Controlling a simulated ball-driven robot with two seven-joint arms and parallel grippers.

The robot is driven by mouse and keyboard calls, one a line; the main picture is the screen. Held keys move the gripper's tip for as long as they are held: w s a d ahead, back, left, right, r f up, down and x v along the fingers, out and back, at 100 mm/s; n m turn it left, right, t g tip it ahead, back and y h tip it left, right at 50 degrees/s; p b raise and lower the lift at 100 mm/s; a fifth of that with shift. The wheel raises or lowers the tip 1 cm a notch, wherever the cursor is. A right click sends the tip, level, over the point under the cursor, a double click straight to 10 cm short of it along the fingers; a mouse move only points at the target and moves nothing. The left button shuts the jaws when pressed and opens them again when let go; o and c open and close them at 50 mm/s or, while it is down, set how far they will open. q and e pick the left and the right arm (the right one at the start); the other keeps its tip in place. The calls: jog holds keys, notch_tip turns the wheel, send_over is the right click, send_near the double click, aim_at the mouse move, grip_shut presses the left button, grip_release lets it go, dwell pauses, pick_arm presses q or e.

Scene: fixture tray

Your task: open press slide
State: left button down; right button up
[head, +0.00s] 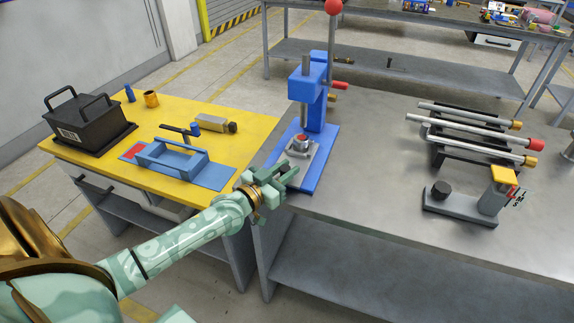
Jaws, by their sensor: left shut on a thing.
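The blue press (310,88) stands on the left part of the grey metal table, with a red ball on its upright lever. On its base lies the grey press slide (312,160), which carries a small round metal part with red inside (300,142). My left gripper (281,178) is at the front left edge of the press base, shut at the near end of the slide. The fingers hide most of what they hold, which appears to be the slide's handle. My right gripper is out of view.
A yellow table (100,122) on the left holds a black box (88,122) and a blue fixture (172,158). Right of the press, a rack with metal rods (470,140) and a grey stand (462,205) occupy the grey table. The tabletop between is clear.

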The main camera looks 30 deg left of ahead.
pick_arm(q)
jog(key=s+d+p, duration=0.2)
jog(key=s+p, duration=0.2)
jog(key=s, duration=0.5)
jog(key=shift+p, duration=0.4)
jog(key=c, duration=1.2)
grip_release()
jog(key=shift+w, duration=0.1)
jog(key=s+a+p, duration=0.1)
jog(key=s+a, duration=0.1)
jog(key=s, duration=1.4)
jog(key=shift+a+p, duration=0.25)
jog(key=shift+p, duration=0.05)
